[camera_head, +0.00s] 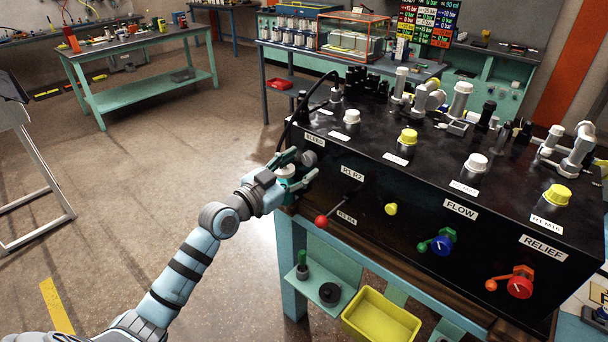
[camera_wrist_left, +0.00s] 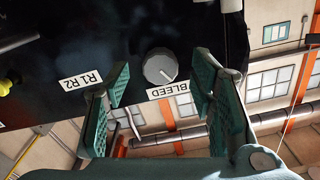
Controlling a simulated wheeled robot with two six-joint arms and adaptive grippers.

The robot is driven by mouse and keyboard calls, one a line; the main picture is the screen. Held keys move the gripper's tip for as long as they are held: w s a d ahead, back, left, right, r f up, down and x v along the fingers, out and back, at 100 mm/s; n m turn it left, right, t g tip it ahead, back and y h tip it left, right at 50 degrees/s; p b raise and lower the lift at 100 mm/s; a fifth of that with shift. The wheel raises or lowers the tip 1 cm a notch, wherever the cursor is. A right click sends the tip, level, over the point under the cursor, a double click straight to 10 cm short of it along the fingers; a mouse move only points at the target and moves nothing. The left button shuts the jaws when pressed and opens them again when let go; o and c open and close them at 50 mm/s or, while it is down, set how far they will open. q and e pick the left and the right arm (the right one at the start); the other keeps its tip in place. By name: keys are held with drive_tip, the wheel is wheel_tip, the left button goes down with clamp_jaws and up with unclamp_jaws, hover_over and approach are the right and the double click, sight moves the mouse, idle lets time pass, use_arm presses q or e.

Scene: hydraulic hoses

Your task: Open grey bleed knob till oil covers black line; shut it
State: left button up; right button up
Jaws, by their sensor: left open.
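The grey bleed knob (camera_wrist_left: 160,68) is a round dial with a pale pointer mark on the black panel in the left wrist view. A BLEED label (camera_wrist_left: 174,90) is beside it. My left gripper (camera_wrist_left: 162,100) is open, with its two teal fingers either side of the knob in that view and gaps between. I cannot make out the black line or any oil level. My right gripper is not in view.
The panel front carries a red ball lever (camera_head: 321,221), a yellow knob (camera_head: 391,209), a blue knob (camera_head: 441,245) and a red knob (camera_head: 520,287). A black hose (camera_head: 303,104) arches just above my left gripper. A yellow bin (camera_head: 381,318) sits below.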

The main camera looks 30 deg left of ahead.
use_arm(q)
drive_tip(key=shift+x, duration=1.1)
drive_tip(key=shift+r, duration=0.15)
drive_tip(key=shift+s, duration=0.1)
drive_tip(key=c, duration=1.1)
drive_tip(key=shift+c, duration=0.2)
drive_tip(key=shift+n, duration=0.5)
drive_tip(key=n+p, duration=0.1)
drive_tip(key=n, duration=0.3)
drive_tip(key=shift+r+n, duration=0.1)
drive_tip(key=shift+n, duration=0.2)
drive_tip(key=n+p, duration=0.2)
drive_tip(key=n, duration=0.4)
drive_tip(key=shift+n, duration=0.3)
